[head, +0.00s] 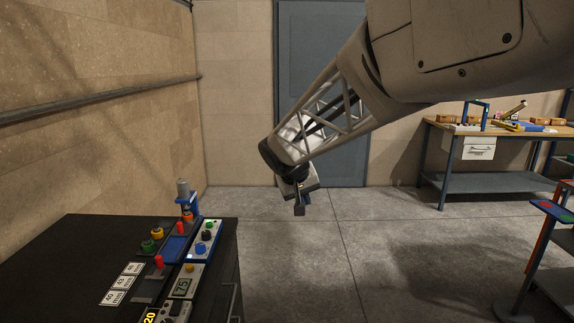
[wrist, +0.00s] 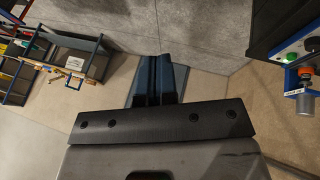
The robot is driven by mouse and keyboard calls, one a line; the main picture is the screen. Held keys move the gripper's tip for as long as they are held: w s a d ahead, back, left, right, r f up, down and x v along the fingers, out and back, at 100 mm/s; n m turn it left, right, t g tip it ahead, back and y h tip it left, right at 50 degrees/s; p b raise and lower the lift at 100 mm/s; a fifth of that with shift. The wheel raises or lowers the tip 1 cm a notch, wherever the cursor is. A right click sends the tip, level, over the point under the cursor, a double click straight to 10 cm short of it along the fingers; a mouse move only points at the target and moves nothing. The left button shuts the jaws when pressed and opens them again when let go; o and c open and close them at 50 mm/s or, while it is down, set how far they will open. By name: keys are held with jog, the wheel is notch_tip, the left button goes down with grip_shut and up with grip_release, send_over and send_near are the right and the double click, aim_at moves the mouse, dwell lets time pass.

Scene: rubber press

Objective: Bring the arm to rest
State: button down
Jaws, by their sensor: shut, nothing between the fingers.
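My gripper (head: 299,209) hangs at the end of my arm near the middle of the head view, pointing down. It is in free air above the concrete floor, to the right of the black control cabinet and apart from it. In the wrist view its two dark fingers (wrist: 161,62) lie together, shut, with nothing between them.
The black cabinet (head: 70,250) at lower left carries a panel with coloured knobs, red levers and a display (head: 181,288). A workbench (head: 470,181) with tools stands at the back right. A blue-grey door (head: 300,50) is behind my arm. The middle floor is clear.

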jog(key=s+d+m+g+y, duration=0.1)
jog(key=s+d, duration=0.4)
jog(key=s, duration=0.5)
jog(key=s+d, duration=0.5)
jog(key=s, duration=0.4)
jog(key=s+d+f+y, duration=0.1)
jog(key=s+d+f, duration=0.1)
jog(key=s, duration=0.7)
jog(key=s+d+f+m+g+y, duration=0.1)
jog(key=s+d+f, duration=0.1)
jog(key=s, duration=0.8)
jog(key=shift+s+f, duration=0.2)
jog(key=shift+f, duration=0.2)
